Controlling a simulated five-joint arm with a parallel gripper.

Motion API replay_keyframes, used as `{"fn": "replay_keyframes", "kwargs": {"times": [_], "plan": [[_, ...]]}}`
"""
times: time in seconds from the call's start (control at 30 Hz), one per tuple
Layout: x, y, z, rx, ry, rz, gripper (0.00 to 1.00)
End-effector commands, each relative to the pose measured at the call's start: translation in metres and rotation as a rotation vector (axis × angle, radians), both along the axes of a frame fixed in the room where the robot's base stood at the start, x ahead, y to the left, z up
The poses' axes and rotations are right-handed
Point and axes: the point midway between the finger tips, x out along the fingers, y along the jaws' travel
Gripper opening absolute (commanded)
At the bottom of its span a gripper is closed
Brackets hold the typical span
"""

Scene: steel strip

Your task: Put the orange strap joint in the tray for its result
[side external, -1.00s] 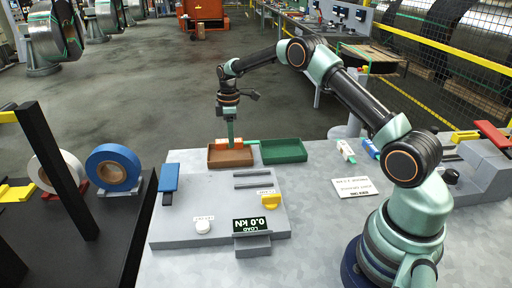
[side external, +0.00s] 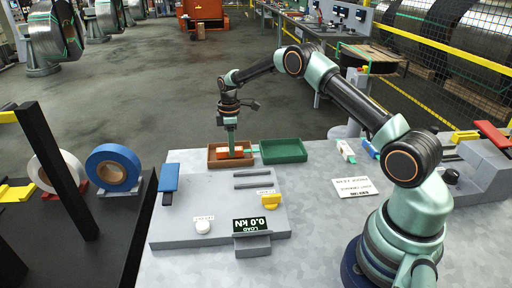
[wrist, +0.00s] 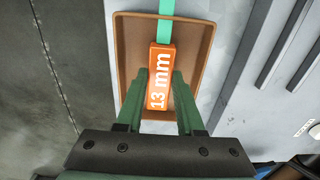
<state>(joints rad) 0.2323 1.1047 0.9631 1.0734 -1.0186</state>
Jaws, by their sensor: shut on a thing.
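The orange strap joint (wrist: 160,75), marked "13 mm", is between the fingers of my gripper (wrist: 160,85), which is shut on it. A green strap (wrist: 165,25) runs from the joint across the tray's edge. In the side external view, the joint (side external: 238,153) is within the outline of the brown tray (side external: 214,163), low down, with my gripper (side external: 231,155) pointing down over it. I cannot tell if it touches the tray floor. The strap reaches toward the green tray (side external: 284,151) beside it. The brown tray (wrist: 205,60) is also under the joint in the wrist view.
A grey test stand (side external: 225,222) with a display reading 0.0 kN (side external: 258,225) is in front of the trays. A blue lever (side external: 169,178) rises at its left. A white sign (side external: 355,188) lies to the right. Blue and white tape rolls stand at far left.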

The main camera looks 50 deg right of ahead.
Motion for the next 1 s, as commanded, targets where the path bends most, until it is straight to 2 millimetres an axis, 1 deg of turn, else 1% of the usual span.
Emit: {"fn": "replay_keyframes", "kwargs": {"times": [0.33, 0.37, 0.4, 0.43, 0.47, 0.8, 0.87, 1.0], "plan": [[0.0, 0.0, -0.005, 0.0, -0.001, 0.0, 0.0], [0.0, 0.0, -0.006, 0.0, -0.001, 0.0, 0.4], [0.0, 0.0, -0.005, 0.0, -0.001, 0.0, 0.56], [0.0, 0.0, -0.005, 0.0, -0.001, 0.0, 0.67], [0.0, 0.0, -0.005, 0.0, -0.001, 0.0, 0.72], [0.0, 0.0, -0.004, 0.0, 0.0, 0.0, 0.72], [0.0, 0.0, 0.001, -0.001, -0.001, 0.0, 0.72], [0.001, 0.0, 0.021, -0.001, -0.004, 0.0, 0.72]]}}
